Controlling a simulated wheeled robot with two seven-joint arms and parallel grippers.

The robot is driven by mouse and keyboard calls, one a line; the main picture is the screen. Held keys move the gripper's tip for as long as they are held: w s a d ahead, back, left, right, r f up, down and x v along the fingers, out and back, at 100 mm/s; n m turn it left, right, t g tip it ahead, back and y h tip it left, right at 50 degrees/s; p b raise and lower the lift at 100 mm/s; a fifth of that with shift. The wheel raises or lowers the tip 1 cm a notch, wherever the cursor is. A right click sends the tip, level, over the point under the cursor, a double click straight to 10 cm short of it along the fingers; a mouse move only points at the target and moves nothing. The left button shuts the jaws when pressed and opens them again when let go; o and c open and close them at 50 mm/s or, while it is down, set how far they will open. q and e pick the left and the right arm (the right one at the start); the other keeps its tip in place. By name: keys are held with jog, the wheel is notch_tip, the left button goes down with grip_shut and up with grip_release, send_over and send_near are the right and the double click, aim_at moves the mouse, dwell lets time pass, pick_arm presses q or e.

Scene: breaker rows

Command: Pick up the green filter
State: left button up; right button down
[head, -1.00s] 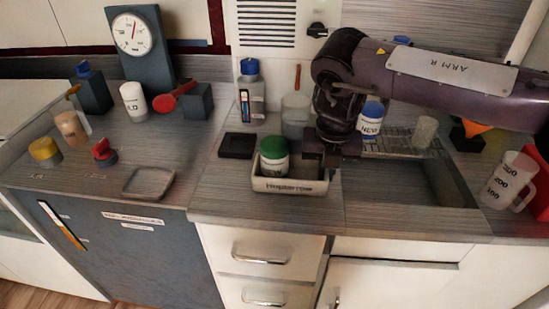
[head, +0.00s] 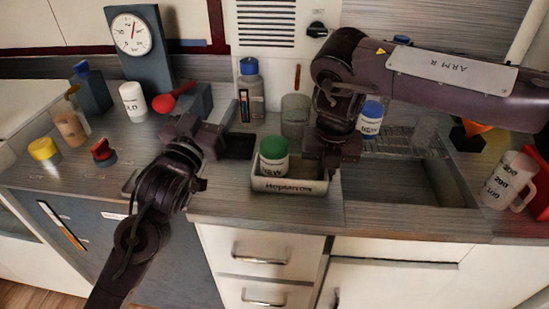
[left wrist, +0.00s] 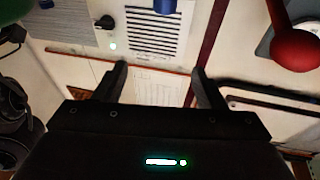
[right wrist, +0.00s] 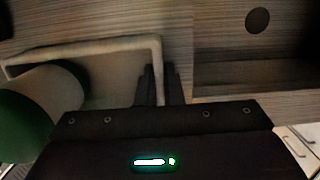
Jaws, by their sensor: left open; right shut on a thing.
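The only green thing I make out is the green lid of a white jar (head: 273,158). The jar stands upright in a small white labelled tray (head: 290,186); its lid also shows in the right wrist view (right wrist: 22,128). My right gripper (head: 328,165) is shut on the tray's right wall, beside the jar. In the right wrist view its fingers (right wrist: 162,84) meet at the tray's rim (right wrist: 100,47). My left gripper (head: 205,126) is open and empty, left of the jar and apart from it. Its fingers (left wrist: 160,82) are spread.
A blue-capped bottle (head: 250,92) and a clear beaker (head: 295,115) stand behind the tray. A dark sink basin (head: 410,180) lies to the right. A dial gauge (head: 131,34), a red knob (head: 168,103) and a yellow-capped jar (head: 44,152) are left. A measuring jug (head: 508,182) stands far right.

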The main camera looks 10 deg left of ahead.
aim_at(280, 134)
jog(key=shift+d+r, duration=0.1)
pick_arm(q)
jog(key=s+d+f+g+h, duration=0.25)
jog(key=s+d+f, duration=0.25)
jog(key=s+d, duration=0.55)
jog(key=shift+m+g+y, duration=0.35)
jog(key=shift+m+y, duration=0.05)
jog(key=shift+y, duration=0.25)
jog(key=x, duration=0.3)
jog(key=f+x, duration=0.1)
jog(key=x, duration=0.7)
jog(key=shift+a+f, duration=0.2)
jog(key=shift+a, duration=0.15)
jog(key=c, duration=0.9)
jog(key=shift+r, duration=0.1)
jog(key=shift+c, duration=0.2)
